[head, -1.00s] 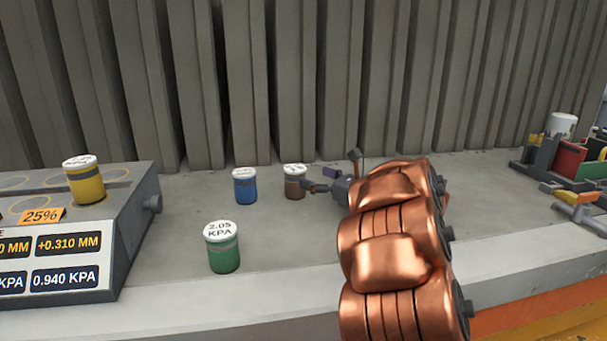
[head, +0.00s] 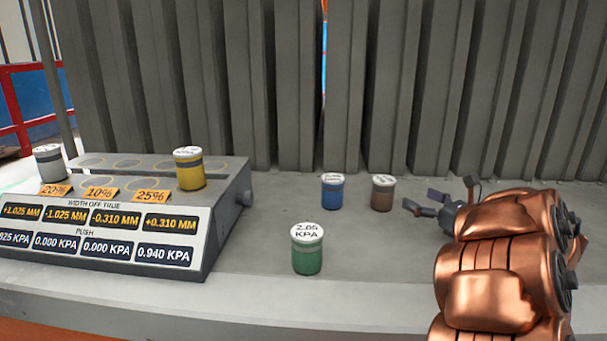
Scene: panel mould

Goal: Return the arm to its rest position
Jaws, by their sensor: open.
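My copper-coloured arm (head: 500,260) reaches in from the bottom right of the head view, over the concrete ledge. My gripper (head: 442,200) is at its far end, with dark fingers spread apart and nothing between them. It is just right of the brown canister (head: 382,194) and apart from it. The arm's links hide part of the gripper's base.
A blue canister (head: 332,192) and a green canister (head: 307,250) stand on the ledge (head: 270,230). A grey stand (head: 225,215) at left holds a yellow canister (head: 189,170) and a grey canister (head: 49,163). A ribbed wall (head: 300,90) closes the back.

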